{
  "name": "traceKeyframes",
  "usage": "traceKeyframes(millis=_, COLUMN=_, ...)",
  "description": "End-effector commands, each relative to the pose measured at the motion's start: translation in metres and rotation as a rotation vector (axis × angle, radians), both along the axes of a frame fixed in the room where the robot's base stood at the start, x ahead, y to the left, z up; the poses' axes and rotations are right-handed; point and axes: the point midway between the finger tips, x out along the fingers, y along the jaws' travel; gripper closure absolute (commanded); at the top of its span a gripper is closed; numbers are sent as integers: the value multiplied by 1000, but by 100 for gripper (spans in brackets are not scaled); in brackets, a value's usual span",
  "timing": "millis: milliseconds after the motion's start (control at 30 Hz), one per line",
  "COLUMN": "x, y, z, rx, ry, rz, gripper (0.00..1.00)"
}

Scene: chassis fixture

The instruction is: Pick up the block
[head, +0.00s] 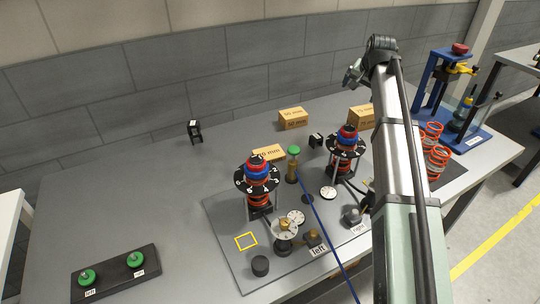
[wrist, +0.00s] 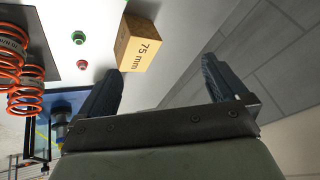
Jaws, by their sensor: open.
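Three tan wooden blocks with printed lengths are on the table. The block marked 75 mm (head: 360,116) is at the back, its right side hidden by my arm. It also shows in the wrist view (wrist: 138,46), near the left fingertip and not between the fingers. Another block (head: 293,118) stands to its left, its print too small to read surely. The block marked 70 mm (head: 268,153) lies closer, behind the left spring assembly. My gripper (head: 353,76) is raised above the back of the table. In the wrist view my gripper (wrist: 162,66) is open and empty.
Orange springs (head: 436,160) and a blue press (head: 437,90) are at right. A black tray (head: 116,272) is front left. The table's left middle is clear.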

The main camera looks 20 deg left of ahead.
Motion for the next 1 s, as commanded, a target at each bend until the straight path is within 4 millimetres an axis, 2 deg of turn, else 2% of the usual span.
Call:
traceKeyframes(millis=33, x=-12, y=28, z=-5, rx=21, ry=47, rz=-24, gripper=0)
traceKeyframes(millis=200, x=-55, y=102, z=-18, rx=70, ry=207, rz=-148, gripper=0)
traceKeyframes(millis=400, x=-115, y=178, z=-28, rx=76, ry=377, rz=-316, gripper=0)
traceKeyframes(millis=500, x=-144, y=208, z=-32, rx=61, ry=442, rz=-399, gripper=0)
traceKeyframes(millis=600, x=-168, y=230, z=-33, rx=43, ry=488, rz=-469, gripper=0)
traceKeyframes(millis=733, x=-189, y=247, z=-35, rx=23, ry=522, rz=-532, gripper=0)
traceKeyframes(millis=867, x=-197, y=253, z=-37, rx=14, ry=537, rz=-562, gripper=0)
traceKeyframes(millis=1000, x=-199, y=254, z=-53, rx=13, ry=539, rz=-567, gripper=0)
